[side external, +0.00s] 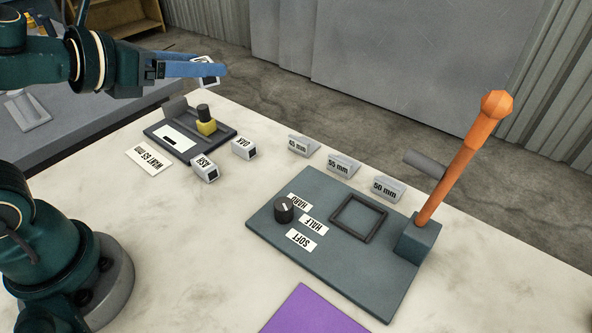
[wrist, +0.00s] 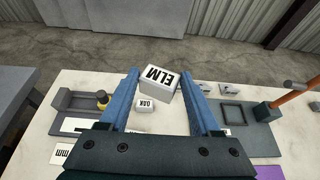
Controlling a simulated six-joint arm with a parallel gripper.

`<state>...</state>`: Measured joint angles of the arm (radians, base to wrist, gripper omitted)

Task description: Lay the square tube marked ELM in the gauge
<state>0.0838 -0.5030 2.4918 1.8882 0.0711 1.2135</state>
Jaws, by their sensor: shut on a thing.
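My gripper (side external: 210,70) is shut on the white square tube marked ELM (wrist: 160,82). In the wrist view the tube sits between the blue fingertips (wrist: 160,76), tilted, with its label facing the camera. In the side view the tube (side external: 208,80) is mostly hidden by a finger, its dark open end showing. It is held in the air, above and beyond the gauge. The gauge (side external: 222,134) is a dark tray with a grey end block, a yellow slider with a black knob, and a white strip. It also shows in the wrist view (wrist: 62,112), left of the fingers.
Tubes OAK (side external: 244,149) and ASH (side external: 204,168) lie right of the gauge. A card (side external: 149,160) lies before it. Several millimetre-marked blocks (side external: 341,165) stand near a green press plate (side external: 375,270) with an upright orange lever (side external: 465,155). A purple sheet (side external: 312,312) lies in front.

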